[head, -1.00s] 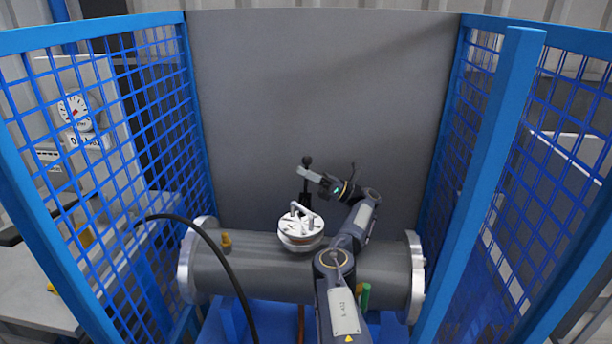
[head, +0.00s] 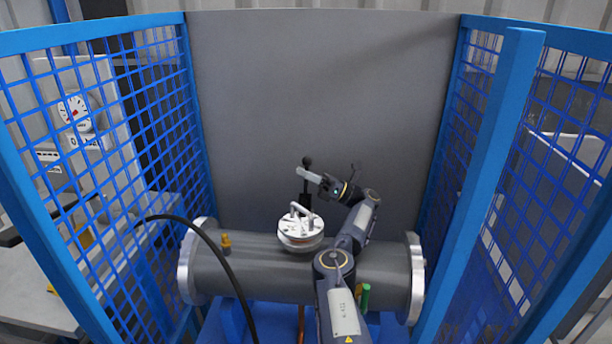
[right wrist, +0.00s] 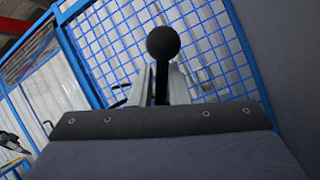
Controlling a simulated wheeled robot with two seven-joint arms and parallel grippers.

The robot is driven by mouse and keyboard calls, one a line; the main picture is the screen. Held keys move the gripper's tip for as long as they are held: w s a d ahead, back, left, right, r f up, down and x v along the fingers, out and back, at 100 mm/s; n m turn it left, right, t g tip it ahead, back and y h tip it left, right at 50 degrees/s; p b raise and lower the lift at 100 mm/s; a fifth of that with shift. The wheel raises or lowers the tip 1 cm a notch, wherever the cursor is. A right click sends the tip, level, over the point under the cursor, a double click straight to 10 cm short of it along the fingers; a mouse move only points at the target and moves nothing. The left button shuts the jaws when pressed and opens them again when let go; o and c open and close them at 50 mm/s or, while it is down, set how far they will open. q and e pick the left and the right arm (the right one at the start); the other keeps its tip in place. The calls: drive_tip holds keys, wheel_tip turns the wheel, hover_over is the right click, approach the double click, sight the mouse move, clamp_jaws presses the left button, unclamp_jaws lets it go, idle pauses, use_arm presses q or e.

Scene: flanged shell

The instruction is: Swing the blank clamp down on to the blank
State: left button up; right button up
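The blank (head: 301,232) is a pale round disc with a raised handle, seated on top of the grey shell's short neck in the head view. The blank clamp (head: 307,161) stands upright behind it, a dark lever with a black ball knob, raised clear of the blank. My right gripper (head: 304,173) is at the lever just below the knob. In the right wrist view the ball knob (right wrist: 163,43) rises above the fingers, and its stem sits between them; they look closed on it. The clamp's lower end is partly hidden behind the blank. My left gripper is not in view.
The grey flanged shell (head: 265,270) lies across a blue stand. Blue mesh guards (head: 150,110) stand left and right, with a grey panel (head: 320,90) behind. A black hose (head: 215,250) arcs over the shell's left part.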

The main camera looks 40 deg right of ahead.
drive_tip(key=o, duration=0.4)
drive_tip(key=shift+s+a+r+n+y, duration=0.3)
drive_tip(key=shift+a+r+y, duration=0.1)
drive_tip(key=shift+c, duration=0.2)
drive_tip(key=shift+f, duration=0.1)
